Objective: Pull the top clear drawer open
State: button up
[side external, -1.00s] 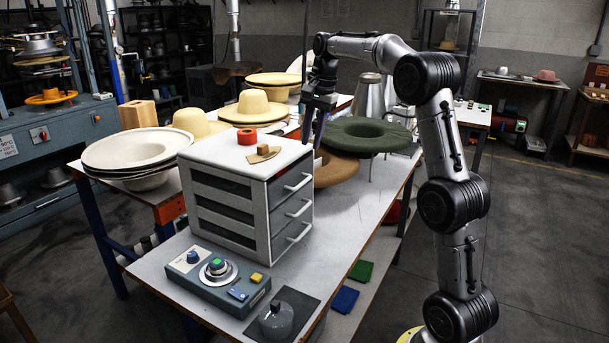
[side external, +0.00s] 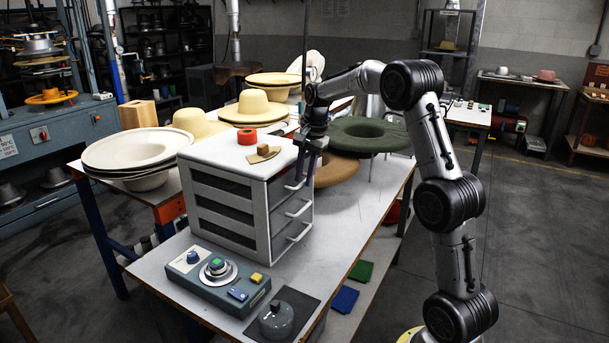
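A white drawer unit (side external: 228,215) with three dark-windowed drawers stands on the work table, its handles on the right-hand face. The top drawer (side external: 281,190) looks shut, and its pale bar handle (side external: 296,185) sticks out from the front. My gripper (side external: 304,172) points down at the top handle, its fingers right at the handle's far end. The view is too small to tell whether the fingers touch the handle, or whether they are open or shut. The middle handle (side external: 299,208) and bottom handle (side external: 299,232) show below.
An orange-red ring (side external: 247,137) and a tan wooden block (side external: 263,153) lie on the unit's top. A green hat form (side external: 363,134) and a brown brim (side external: 335,170) sit behind my gripper. A control box (side external: 218,277) stands in front. The table right of the drawers is clear.

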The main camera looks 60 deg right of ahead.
grip_shut()
dwell(1.3)
